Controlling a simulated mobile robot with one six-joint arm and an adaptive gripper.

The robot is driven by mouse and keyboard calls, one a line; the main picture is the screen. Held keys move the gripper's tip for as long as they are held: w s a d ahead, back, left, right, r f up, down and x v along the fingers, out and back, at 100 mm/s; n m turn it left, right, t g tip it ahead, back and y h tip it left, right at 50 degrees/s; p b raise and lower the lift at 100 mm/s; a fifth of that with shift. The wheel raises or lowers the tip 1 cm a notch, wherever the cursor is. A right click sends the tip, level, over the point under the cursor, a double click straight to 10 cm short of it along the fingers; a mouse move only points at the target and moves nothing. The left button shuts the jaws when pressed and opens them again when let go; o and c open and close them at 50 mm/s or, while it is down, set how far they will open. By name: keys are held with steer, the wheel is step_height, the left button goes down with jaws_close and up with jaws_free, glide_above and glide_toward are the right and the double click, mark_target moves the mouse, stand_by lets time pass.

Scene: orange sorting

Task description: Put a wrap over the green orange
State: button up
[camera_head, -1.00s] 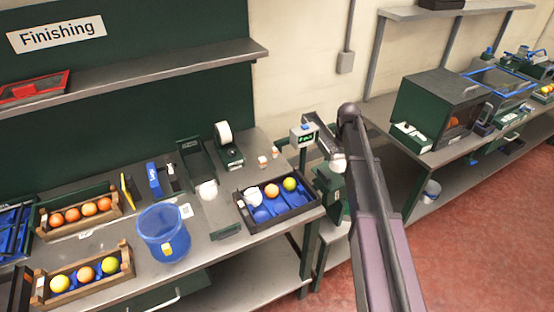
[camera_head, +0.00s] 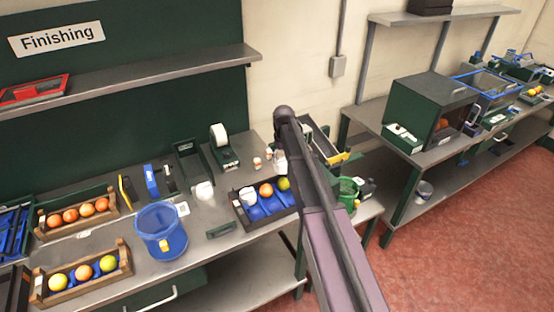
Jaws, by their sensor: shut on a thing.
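The green orange (camera_head: 284,184) sits in the back right of a black tray with blue pockets (camera_head: 238,212), partly beside my arm. An orange fruit (camera_head: 266,190) and a white, wrapped-looking round thing (camera_head: 248,196) sit left of it. My gripper (camera_head: 279,154) is at the end of the arm, mostly hidden behind the arm link, just above and behind the green orange. It is shut on a small whitish thing that looks like a wrap (camera_head: 280,164), apart from the orange as far as I can see. Another white wrap-like bundle (camera_head: 204,190) lies on the bench left of the tray.
A blue bucket (camera_head: 162,232) stands left of the tray. Two wooden crates of fruit (camera_head: 77,213) stand further left. A tape roll dispenser (camera_head: 222,146) is behind the tray. A green basket (camera_head: 347,190) is right of my arm.

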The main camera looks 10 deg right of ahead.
mark_target(284, 180)
steer(key=shift+s+r, duration=0.15)
steer(key=shift+a, duration=0.15)
steer(key=shift+d, duration=0.25)
steer(key=shift+f, duration=0.2)
steer(key=shift+w+d+f, duration=0.1)
steer(key=shift+w+d, duration=0.1)
steer(key=shift+d, duration=0.05)
steer(key=shift+f, duration=0.1)
stand_by(0.3)
step_height(284, 180, down, 8)
steer(key=b, duration=0.9)
steer(key=shift+f, duration=0.25)
steer(key=shift+c, duration=0.2)
